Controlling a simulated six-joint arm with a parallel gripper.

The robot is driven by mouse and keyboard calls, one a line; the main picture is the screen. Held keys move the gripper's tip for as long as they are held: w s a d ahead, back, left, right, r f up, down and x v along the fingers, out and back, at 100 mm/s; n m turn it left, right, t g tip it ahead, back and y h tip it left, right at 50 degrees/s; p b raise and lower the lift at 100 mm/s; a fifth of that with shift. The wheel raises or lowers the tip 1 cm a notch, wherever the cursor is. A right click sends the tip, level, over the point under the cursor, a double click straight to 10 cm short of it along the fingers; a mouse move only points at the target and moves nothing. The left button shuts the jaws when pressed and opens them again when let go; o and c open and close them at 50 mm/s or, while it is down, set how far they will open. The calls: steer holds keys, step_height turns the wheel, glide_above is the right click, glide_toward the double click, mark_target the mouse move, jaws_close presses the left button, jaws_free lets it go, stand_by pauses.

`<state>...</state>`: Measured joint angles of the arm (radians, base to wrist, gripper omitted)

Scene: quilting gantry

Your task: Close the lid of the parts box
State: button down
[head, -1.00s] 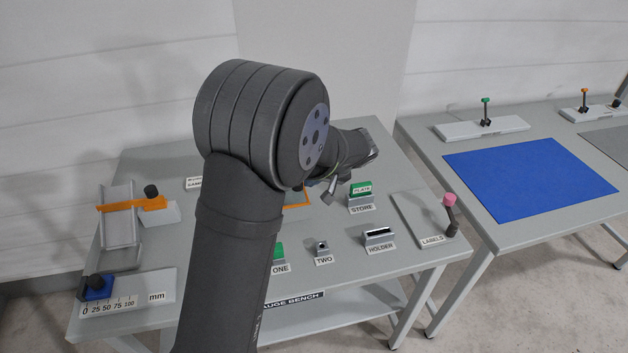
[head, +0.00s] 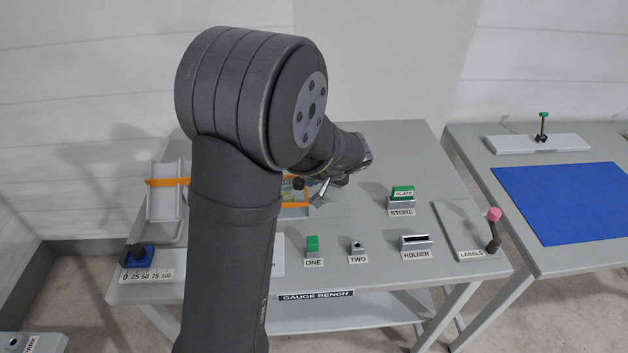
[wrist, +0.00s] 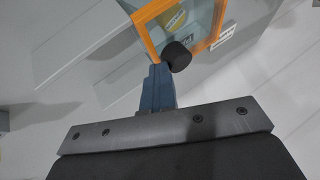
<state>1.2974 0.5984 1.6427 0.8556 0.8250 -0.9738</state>
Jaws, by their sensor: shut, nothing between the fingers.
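The parts box (head: 291,212) is partly hidden behind my arm in the head view; its orange edging and a dark knob (head: 298,184) show. In the wrist view, an orange frame (wrist: 147,36) surrounds a pale blue, see-through area with a yellow patch inside. A black round knob (wrist: 177,56) sits at the frame's near edge. My gripper (wrist: 158,70) is shut and empty, its tips just left of the knob; I cannot tell whether they touch. In the head view my gripper (head: 322,190) is beside the box. The lid's angle is unclear.
A tilted stand with an orange bar (head: 165,182) and a scale with a blue slider (head: 138,257) are at left. The green plate in its store (head: 402,193), block ONE (head: 313,245), TWO (head: 357,247), the holder (head: 416,243) and a pink-topped lever (head: 493,216) stand at right.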

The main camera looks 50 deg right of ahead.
steer(key=s+d+r, duration=0.1)
steer(key=s+r, duration=0.7)
steer(key=s, duration=0.1)
steer(key=shift+s+d, duration=0.15)
steer(key=shift+d, duration=0.05)
steer(key=w+a+f, duration=0.1)
steer(key=w+f, duration=0.7)
steer(key=w, duration=0.1)
steer(key=shift+a, duration=0.2)
stand_by(0.5)
